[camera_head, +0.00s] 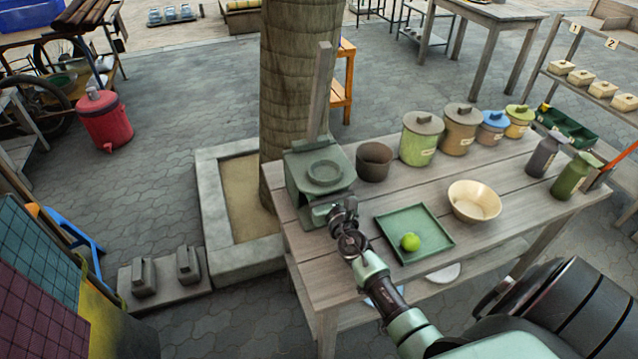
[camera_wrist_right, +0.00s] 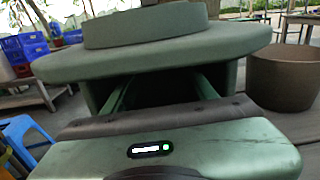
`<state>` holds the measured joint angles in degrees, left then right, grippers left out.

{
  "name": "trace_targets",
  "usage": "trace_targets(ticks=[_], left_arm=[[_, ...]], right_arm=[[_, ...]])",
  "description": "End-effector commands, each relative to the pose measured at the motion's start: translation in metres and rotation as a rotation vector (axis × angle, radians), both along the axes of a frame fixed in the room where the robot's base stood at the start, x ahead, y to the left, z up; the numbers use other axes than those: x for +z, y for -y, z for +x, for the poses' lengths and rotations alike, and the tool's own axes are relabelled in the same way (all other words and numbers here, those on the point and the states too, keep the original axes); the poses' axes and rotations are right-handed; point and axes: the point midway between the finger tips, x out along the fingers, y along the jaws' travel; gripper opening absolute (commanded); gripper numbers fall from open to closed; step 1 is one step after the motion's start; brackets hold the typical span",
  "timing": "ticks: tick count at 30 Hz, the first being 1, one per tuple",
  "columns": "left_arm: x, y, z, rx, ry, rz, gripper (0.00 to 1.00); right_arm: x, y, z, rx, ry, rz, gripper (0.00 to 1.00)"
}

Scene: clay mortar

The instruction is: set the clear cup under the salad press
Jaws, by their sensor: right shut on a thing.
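The green salad press (camera_head: 308,163) stands at the table's left end, with a round raised top and a tall grey wooden lever upright behind it. In the right wrist view its broad green top (camera_wrist_right: 150,60) overhangs a dark opening. My right gripper (camera_head: 316,209) is at the press's front side. In the wrist view my right gripper's fingers (camera_wrist_right: 160,92) reach into that opening below the top. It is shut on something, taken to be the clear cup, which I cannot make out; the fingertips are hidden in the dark. My left gripper is not in view.
A dark brown pot (camera_head: 374,162) stands close right of the press. A green tray (camera_head: 432,252) with a green fruit (camera_head: 410,242) lies in front. A cream bowl (camera_head: 474,203), lidded canisters (camera_head: 421,140) and bottles stand further right. A thick trunk (camera_head: 297,90) rises behind.

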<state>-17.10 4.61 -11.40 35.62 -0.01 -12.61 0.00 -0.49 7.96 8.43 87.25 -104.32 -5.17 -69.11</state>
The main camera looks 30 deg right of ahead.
Motion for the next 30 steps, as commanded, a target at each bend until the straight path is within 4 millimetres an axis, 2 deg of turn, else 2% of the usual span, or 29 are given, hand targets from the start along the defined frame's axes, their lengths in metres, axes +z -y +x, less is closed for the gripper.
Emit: trace_targets(ticks=[10, 11, 12, 13, 24, 26, 30], left_arm=[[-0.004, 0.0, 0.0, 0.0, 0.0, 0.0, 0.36], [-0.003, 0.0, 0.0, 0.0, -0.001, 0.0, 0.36], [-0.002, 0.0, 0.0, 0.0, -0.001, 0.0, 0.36], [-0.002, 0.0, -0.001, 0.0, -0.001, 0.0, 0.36], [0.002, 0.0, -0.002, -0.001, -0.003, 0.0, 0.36], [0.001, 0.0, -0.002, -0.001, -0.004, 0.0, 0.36], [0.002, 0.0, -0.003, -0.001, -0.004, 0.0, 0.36]], right_arm=[[-0.003, 0.0, 0.0, 0.0, 0.002, 0.0, 0.09], [-0.002, 0.0, 0.0, 0.0, 0.002, 0.0, 0.62], [-0.001, 0.0, 0.0, 0.0, 0.002, 0.0, 0.73], [-0.001, 0.0, 0.0, 0.0, 0.002, 0.0, 0.79], [0.003, 0.0, 0.0, 0.0, 0.002, 0.001, 0.79], [0.001, -0.002, -0.005, 0.0, 0.0, 0.0, 0.79], [0.001, -0.007, -0.03, 0.0, -0.001, 0.001, 0.79]])
